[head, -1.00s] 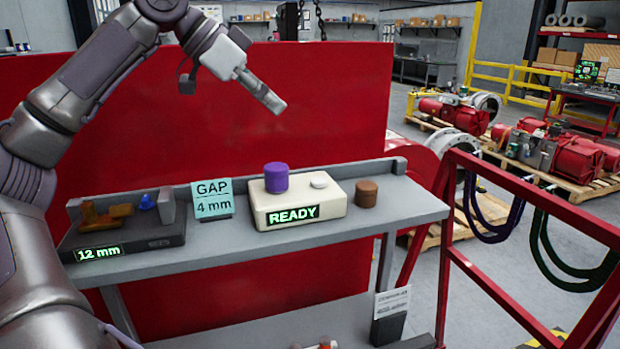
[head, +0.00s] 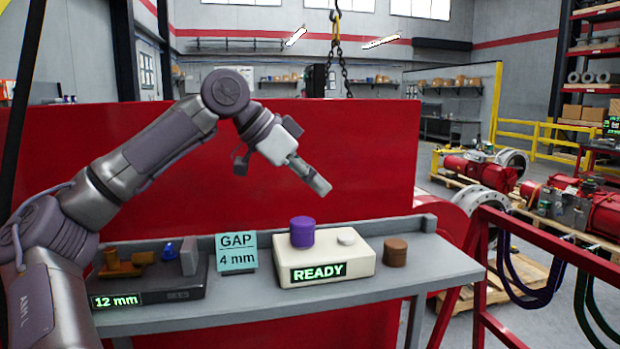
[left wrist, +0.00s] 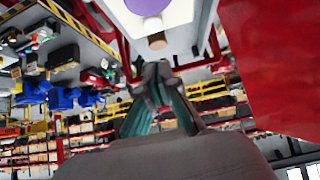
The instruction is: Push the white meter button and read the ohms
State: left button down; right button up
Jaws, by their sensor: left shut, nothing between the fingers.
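The cream meter (head: 325,265) stands on the grey bench and its display (head: 318,272) reads "READY" in green. A round white button (head: 346,237) sits on its top at the right. A purple cylinder (head: 302,232) stands on its top at the left. My left gripper (head: 322,186) is shut and empty, in the air above the meter and apart from it. In the left wrist view its fingertips (left wrist: 152,80) are together, with the meter (left wrist: 187,14) and the purple cylinder (left wrist: 148,6) at the top edge. My right gripper is not in view.
A brown cylinder (head: 395,252) stands right of the meter. Left of it are a "GAP 4 mm" sign (head: 237,253) and a dark fixture (head: 185,285) reading "12 mm". A red panel (head: 370,150) rises behind the bench. A red rail (head: 540,250) stands at the right.

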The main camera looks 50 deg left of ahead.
aim_at(352, 236)
pick_arm(q)
jog(key=p+x, duration=0.1)
jog(key=x, duration=0.4)
jog(key=shift+w+d+f, duration=0.2)
jog(key=shift+w, duration=0.05)
notch_tip(352, 236, down, 3)
jog(key=shift+f+b, duration=0.2)
jog(key=shift+b, duration=0.1)
jog(key=shift+f, duration=0.35)
